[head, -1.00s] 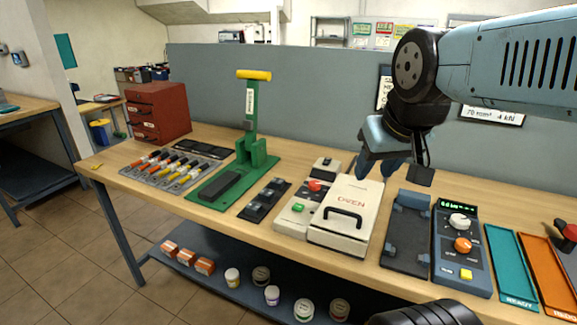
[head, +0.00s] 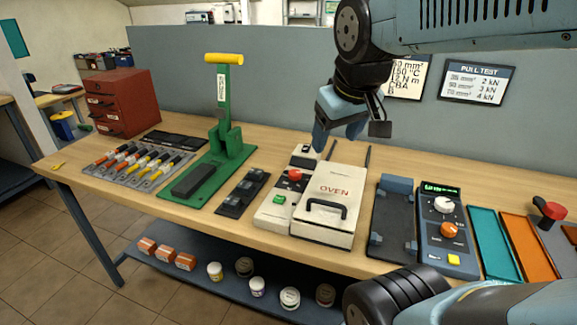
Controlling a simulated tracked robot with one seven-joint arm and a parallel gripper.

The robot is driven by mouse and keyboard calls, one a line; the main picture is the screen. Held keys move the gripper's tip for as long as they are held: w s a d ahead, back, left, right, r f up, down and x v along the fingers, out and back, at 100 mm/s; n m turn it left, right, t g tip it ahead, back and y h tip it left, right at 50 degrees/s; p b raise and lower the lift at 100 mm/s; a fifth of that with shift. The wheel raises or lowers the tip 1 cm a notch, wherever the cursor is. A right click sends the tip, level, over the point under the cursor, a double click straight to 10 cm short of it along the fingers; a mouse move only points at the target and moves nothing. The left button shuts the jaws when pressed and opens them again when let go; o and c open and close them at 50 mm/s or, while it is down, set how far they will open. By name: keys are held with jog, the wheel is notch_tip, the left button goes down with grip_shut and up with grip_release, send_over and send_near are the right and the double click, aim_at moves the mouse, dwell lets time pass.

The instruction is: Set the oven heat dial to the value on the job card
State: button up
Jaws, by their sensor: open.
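The white oven (head: 331,203) with a black handle stands mid-bench in the head view. Its control strip (head: 270,217) on the left carries a red knob (head: 295,175), a green button (head: 279,199) and a dark panel at the back. I cannot make out the heat dial or any scale on it. My gripper (head: 330,137) is open and points down above the back of the oven, near the strip's rear end, apparently touching nothing.
A green press (head: 226,140) with a yellow handle stands left of the oven. A dark fixture (head: 391,222) and a blue control box (head: 440,235) with knobs stand to the right. A pull test sign (head: 476,82) hangs behind. Two thin dark rods rise behind the oven.

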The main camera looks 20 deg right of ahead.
jog(key=w+a+f+n+g+h, duration=0.2)
jog(key=w+f+n+g, duration=0.1)
jog(key=w+n, duration=0.8)
jog(key=n+g+h, duration=0.1)
jog(key=n+h, duration=0.1)
jog(key=n, duration=0.5)
send_near(295, 172)
jog(key=x, duration=0.8)
jog(key=shift+d+f, duration=0.1)
jog(key=shift+f, duration=0.2)
jog(key=c, duration=1.1)
jog(key=shift+o, duration=0.2)
jog(key=shift+d, duration=0.15)
